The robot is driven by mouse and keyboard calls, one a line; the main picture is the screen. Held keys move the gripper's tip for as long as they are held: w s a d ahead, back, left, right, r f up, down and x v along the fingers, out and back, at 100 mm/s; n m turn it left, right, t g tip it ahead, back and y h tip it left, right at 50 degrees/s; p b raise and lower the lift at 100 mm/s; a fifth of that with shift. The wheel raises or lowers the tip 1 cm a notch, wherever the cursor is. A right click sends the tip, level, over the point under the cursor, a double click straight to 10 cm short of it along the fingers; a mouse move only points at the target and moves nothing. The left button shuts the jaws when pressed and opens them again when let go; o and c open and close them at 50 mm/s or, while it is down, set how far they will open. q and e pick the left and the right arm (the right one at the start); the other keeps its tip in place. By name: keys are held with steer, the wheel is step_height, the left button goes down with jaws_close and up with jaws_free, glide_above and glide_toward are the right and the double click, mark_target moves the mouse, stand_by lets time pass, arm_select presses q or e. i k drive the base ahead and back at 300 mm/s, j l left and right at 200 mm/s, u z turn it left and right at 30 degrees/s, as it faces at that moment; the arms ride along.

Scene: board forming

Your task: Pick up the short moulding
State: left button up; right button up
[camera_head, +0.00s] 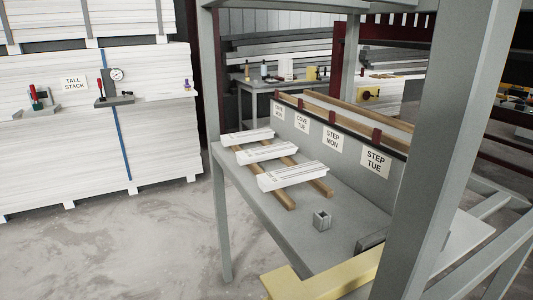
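Three white profiled mouldings lie side by side across two wooden rails on a grey bench: a back one (247,136), a middle one (266,152) and a front one (292,175). They are spaced apart. The front one looks largest and the back one smallest, but it is also farthest away, so I cannot tell surely which is the short moulding. The wooden rails (280,194) hold them above the bench top (285,228). Neither of my grippers is in view.
A labelled back panel (345,152) rises behind. A tall white board stack (80,140) stands left, with open floor between.

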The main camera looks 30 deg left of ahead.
mark_target(248, 157)
steer(key=j+z, duration=0.3)
steer(key=j, duration=0.65)
steer(key=j+z, duration=0.25)
steer(key=j, duration=0.7)
